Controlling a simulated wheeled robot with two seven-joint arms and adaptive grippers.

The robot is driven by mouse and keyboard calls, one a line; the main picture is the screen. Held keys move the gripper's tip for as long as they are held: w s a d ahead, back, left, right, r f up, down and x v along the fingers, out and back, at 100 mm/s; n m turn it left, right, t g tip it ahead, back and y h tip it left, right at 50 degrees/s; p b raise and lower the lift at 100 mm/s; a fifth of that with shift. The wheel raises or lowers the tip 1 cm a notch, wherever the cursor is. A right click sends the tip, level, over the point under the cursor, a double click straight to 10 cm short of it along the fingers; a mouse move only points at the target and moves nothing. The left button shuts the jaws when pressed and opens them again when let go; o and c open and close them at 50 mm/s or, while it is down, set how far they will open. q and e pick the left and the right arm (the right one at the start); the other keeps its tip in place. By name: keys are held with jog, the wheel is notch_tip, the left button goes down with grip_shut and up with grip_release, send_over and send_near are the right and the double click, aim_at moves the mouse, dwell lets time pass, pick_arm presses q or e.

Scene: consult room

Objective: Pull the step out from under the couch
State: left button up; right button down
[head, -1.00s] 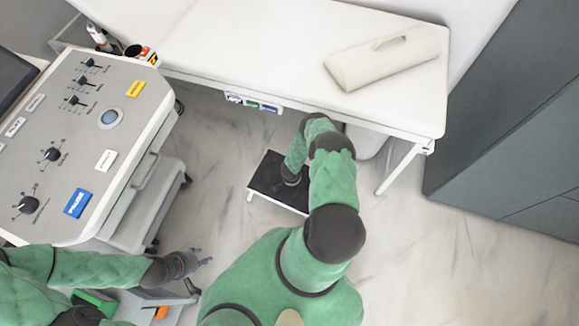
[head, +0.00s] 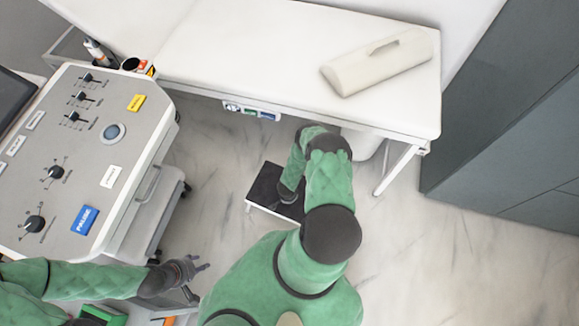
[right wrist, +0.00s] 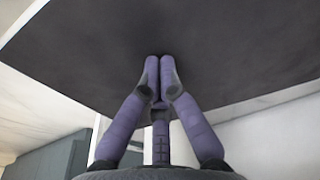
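The step (head: 262,186) is low, with a dark top and white edges. In the head view it stands on the floor at the front edge of the white couch (head: 240,55), its visible part out in the open. My right arm reaches over it and hides its right side. In the right wrist view the step's dark top (right wrist: 230,50) fills the upper picture. My right gripper (right wrist: 160,62) has its fingertips together against or just over that surface, with nothing seen between them. My left gripper (head: 203,267) has its fingers apart and is empty, low and left of the step.
A wheeled console (head: 85,150) with knobs and labels stands left of the step. A pale bolster (head: 375,65) lies on the couch. A couch leg (head: 395,172) stands right of my right arm. Grey cabinets (head: 510,130) line the right. Floor (head: 430,240) is clear at the lower right.

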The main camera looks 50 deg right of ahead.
jog(key=shift+w+d+r, duration=0.1)
jog(key=shift+r, duration=0.35)
jog(key=s+a+p, duration=0.2)
jog(key=s+a, duration=0.3)
jog(key=a, duration=0.6)
jog(key=shift+s+a+p, duration=0.15)
jog(key=shift+p, duration=0.15)
jog(key=w+a+r+n+y, duration=0.1)
jog(key=w+a+r+n, duration=0.15)
jog(key=r, duration=0.25)
jog(key=w+a+r+n+t+y, duration=0.1)
jog(key=w+a+r, duration=0.1)
jog(key=w+r, duration=0.3)
jog(key=w+a+r+n+y, duration=0.1)
jog(key=w+a+r+n, duration=0.1)
jog(key=r, duration=0.4)
jog(key=s+a+r+n, duration=0.1)
jog(key=s+a+r, duration=0.1)
jog(key=r, duration=0.5)
jog(key=s+a+r+n+y, duration=0.1)
jog(key=s+a+r+n, duration=0.1)
jog(key=r, duration=0.5)
jog(key=s+a+r+n+g+y, duration=0.1)
jog(key=s+a+r+n, duration=0.1)
jog(key=a+r, duration=0.2)
notch_tip(320, 180, up, 3)
jog(key=shift+s+a+r+p, duration=0.15)
jog(key=shift+s+a+p, duration=0.05)
jog(key=shift+a+p, duration=0.15)
